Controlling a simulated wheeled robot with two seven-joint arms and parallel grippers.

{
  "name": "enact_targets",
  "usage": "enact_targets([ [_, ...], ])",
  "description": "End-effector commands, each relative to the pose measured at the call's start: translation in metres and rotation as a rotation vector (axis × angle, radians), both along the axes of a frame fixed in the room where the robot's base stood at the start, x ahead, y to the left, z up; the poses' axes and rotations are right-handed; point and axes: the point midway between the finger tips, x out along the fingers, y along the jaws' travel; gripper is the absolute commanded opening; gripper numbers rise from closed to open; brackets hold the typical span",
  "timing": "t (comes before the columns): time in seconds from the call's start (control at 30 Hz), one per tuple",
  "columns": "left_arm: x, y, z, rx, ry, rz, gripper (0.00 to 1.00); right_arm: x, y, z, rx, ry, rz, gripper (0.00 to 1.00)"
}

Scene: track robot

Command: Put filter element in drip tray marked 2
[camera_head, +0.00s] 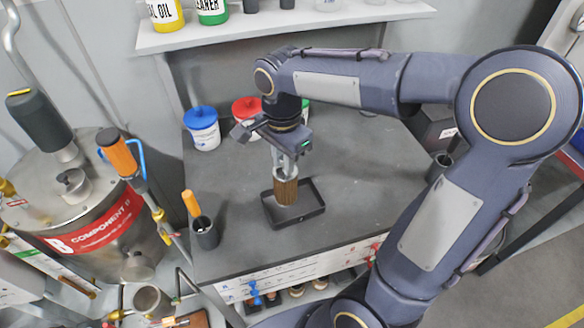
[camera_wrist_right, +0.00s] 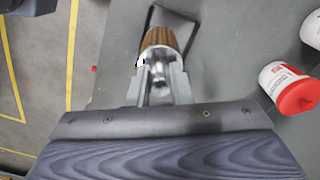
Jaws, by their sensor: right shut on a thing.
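The filter element (camera_head: 286,189) is a brown pleated cylinder with a pale metal top. My right gripper (camera_head: 285,168) is shut on its top end and holds it upright over the black drip tray (camera_head: 310,212) on the grey worktop. In the right wrist view the brown filter element (camera_wrist_right: 161,38) sits between the tips of my right gripper (camera_wrist_right: 158,80), with the dark tray (camera_wrist_right: 183,13) behind it. I cannot tell whether its lower end touches the tray floor. No number on the tray is readable. My left gripper is not in view.
A tub with a blue lid (camera_head: 201,128) and one with a red lid (camera_head: 245,108) stand at the back. A dark cup with an orange-handled tool (camera_head: 204,232) stands left of the tray. A steel vessel (camera_head: 75,205) is at far left. Worktop right of the tray is clear.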

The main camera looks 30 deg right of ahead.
Motion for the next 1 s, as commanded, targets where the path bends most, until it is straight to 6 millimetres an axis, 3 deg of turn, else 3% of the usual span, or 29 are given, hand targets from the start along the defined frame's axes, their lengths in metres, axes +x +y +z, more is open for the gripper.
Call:
enact_targets([
  [0.1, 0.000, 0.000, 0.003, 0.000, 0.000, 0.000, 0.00, 0.007, -0.015, -0.020, -0.001, 0.004, -0.003, 0.00],
  [0.4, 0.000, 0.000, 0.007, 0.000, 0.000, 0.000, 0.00, 0.016, -0.032, -0.043, 0.000, 0.003, -0.002, 0.00],
  [0.6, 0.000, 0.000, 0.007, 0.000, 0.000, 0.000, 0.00, 0.016, -0.031, -0.071, -0.001, 0.003, 0.001, 0.00],
  [1.0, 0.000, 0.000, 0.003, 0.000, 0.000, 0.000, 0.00, 0.017, -0.031, -0.077, -0.001, -0.001, 0.001, 0.00],
])
